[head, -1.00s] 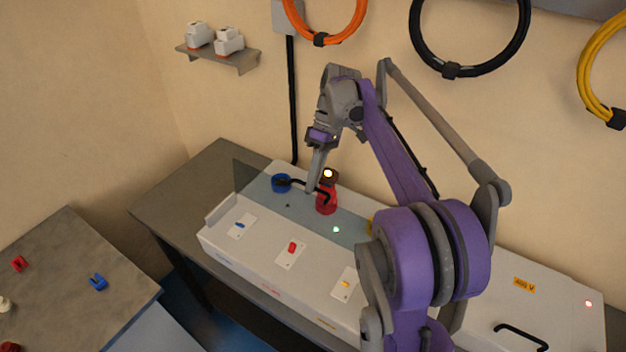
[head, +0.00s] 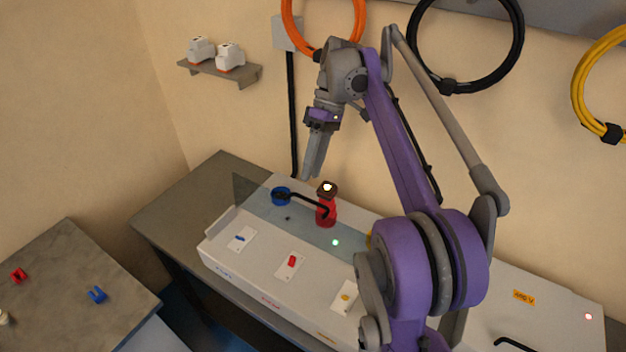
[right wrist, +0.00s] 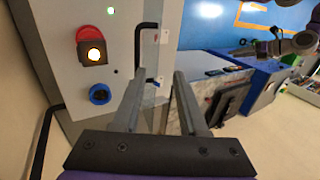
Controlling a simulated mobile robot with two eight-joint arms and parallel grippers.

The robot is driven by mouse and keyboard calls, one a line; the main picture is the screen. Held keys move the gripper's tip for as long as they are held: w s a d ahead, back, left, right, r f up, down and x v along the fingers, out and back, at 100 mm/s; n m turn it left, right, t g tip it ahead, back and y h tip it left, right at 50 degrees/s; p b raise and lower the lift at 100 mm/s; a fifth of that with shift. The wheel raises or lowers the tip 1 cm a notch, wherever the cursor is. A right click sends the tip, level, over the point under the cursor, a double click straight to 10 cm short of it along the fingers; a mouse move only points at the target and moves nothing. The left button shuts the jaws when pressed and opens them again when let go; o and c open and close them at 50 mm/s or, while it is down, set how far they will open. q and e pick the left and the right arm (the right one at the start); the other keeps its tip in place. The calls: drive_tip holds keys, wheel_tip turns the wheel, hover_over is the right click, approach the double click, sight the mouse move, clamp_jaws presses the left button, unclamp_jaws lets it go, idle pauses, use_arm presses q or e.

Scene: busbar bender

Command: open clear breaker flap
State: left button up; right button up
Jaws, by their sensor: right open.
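The clear breaker flap (head: 251,194) is a bluish see-through sheet over the back part of the white cabinet in the head view. Its left corner stands out past the cabinet edge; I cannot tell its exact tilt. A black bar handle (head: 305,202) runs between the blue ring (head: 280,196) and the red knob (head: 326,213). It also shows in the right wrist view (right wrist: 147,55). My right gripper (head: 312,177) is open and empty, pointing down above and behind the handle, apart from it. Its spread fingers (right wrist: 164,78) show in the right wrist view. My left gripper is not seen.
The white cabinet (head: 262,265) has small blue, red and yellow switches on its front. A second black handle (head: 515,344) is at the right. A grey side table (head: 60,290) with small clips stands at left. Cable coils hang on the wall behind.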

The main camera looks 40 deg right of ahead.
sight(306, 218)
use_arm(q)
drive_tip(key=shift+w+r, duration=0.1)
use_arm(e)
drive_tip(key=shift+r, duration=0.7)
drive_tip(key=c, duration=0.5)
drive_tip(key=shift+s+f+m, duration=0.1)
drive_tip(key=shift+s+m, duration=0.05)
drive_tip(key=shift+m, duration=0.45)
clamp_jaws()
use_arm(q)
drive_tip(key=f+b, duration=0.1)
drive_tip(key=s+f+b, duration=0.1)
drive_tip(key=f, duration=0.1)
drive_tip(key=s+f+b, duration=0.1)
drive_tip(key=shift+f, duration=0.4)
use_arm(e)
drive_tip(key=s+f+m+h, duration=0.1)
drive_tip(key=f+m, duration=0.2)
drive_tip(key=m, duration=0.2)
drive_tip(key=d+f+m+t+h, duration=0.1)
drive_tip(key=f+m+h, duration=0.1)
drive_tip(key=m, duration=0.4)
drive_tip(key=s+d+f+m+t+h, duration=0.1)
drive_tip(key=f+m+h, duration=0.1)
drive_tip(key=f+m, duration=0.2)
drive_tip(key=shift+s+d+f+m, duration=0.1)
drive_tip(key=shift+s+m, duration=0.2)
drive_tip(key=shift+m, duration=0.6)
